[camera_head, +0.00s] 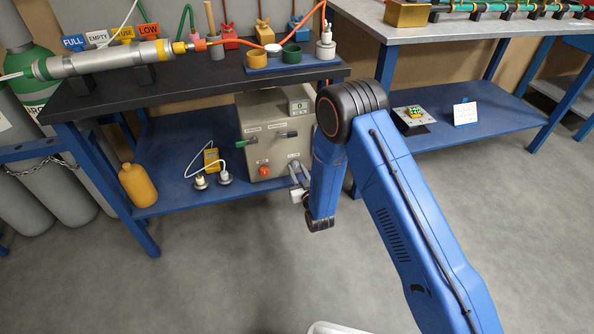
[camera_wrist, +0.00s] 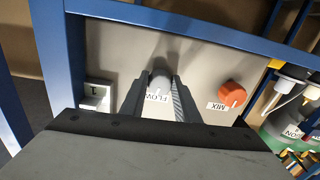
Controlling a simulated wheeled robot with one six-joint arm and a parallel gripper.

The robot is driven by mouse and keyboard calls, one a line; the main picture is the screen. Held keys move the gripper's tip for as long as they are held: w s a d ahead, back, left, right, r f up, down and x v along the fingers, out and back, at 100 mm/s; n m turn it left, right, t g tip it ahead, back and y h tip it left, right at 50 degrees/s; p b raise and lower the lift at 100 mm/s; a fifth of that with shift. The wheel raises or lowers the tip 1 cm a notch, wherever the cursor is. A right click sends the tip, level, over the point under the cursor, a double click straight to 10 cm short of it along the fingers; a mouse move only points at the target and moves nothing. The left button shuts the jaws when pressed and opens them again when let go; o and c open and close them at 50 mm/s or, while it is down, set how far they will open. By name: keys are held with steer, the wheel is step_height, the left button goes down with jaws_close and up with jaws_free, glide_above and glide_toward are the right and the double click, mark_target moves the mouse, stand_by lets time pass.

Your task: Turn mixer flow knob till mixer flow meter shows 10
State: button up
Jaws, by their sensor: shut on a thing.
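The mixer is a beige box (camera_head: 277,138) on the lower blue shelf. In the wrist view, the grey flow knob (camera_wrist: 160,80) stands between the fingers of my gripper (camera_wrist: 160,92), which is shut on it. A FLOW label (camera_wrist: 157,97) shows there too. My gripper (camera_head: 299,192) is at the box's lower right in the head view, where the flow knob is hidden. A small meter (camera_head: 299,105) sits at the box's top right; its digit is too small to read surely. A small pale panel (camera_wrist: 98,94) in the wrist view bears a mark like a 1.
An orange MIX knob (camera_wrist: 232,94) is close beside the flow knob. It also shows in the head view (camera_head: 264,171). A yellow meter (camera_head: 211,159) and an orange bottle (camera_head: 138,185) are to the left. Blue bench legs stand near; the floor in front is clear.

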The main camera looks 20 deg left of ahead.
steer(key=m, duration=0.4)
steer(key=shift+m, duration=0.4)
steer(key=m, duration=0.3)
steer(key=shift+s+a+m, duration=0.1)
steer(key=shift+m, duration=0.3)
steer(key=m, duration=0.3)
steer(key=shift+m+t, duration=0.3)
steer(key=shift+m, duration=1.9)
steer(key=shift+h, duration=0.3)
steer(key=o, duration=1)
steer(key=shift+o, duration=0.2)
steer(key=shift+s, duration=0.15)
